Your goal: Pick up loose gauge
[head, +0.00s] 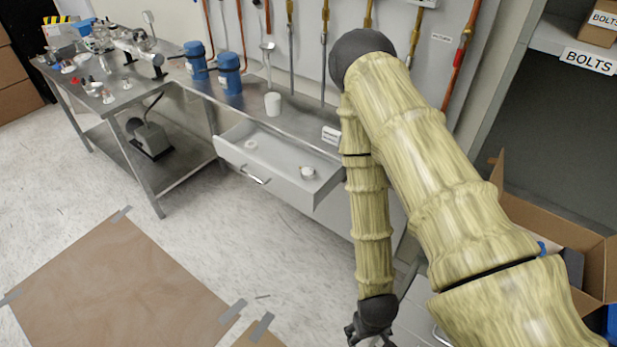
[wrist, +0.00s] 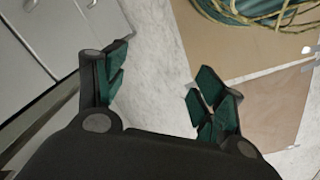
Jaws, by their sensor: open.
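A small round whitish item with a dark side (head: 308,172), possibly the loose gauge, lies in the open drawer (head: 240,150) of the workbench. A flat pale ring-like item (head: 250,144) lies farther left in the same drawer. Both are too small to identify surely. My gripper (head: 370,337) hangs low at the bottom edge of the head view, in front of the bench and well below and right of the drawer. In the wrist view my gripper (wrist: 162,88) has its green-padded fingers wide apart, with only bare floor between them. No gauge shows in the wrist view.
A white cup (head: 272,104) and blue cylinders (head: 229,73) stand on the bench. A steel table (head: 110,107) with fittings is at left. An open cardboard box (head: 540,215) is at right.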

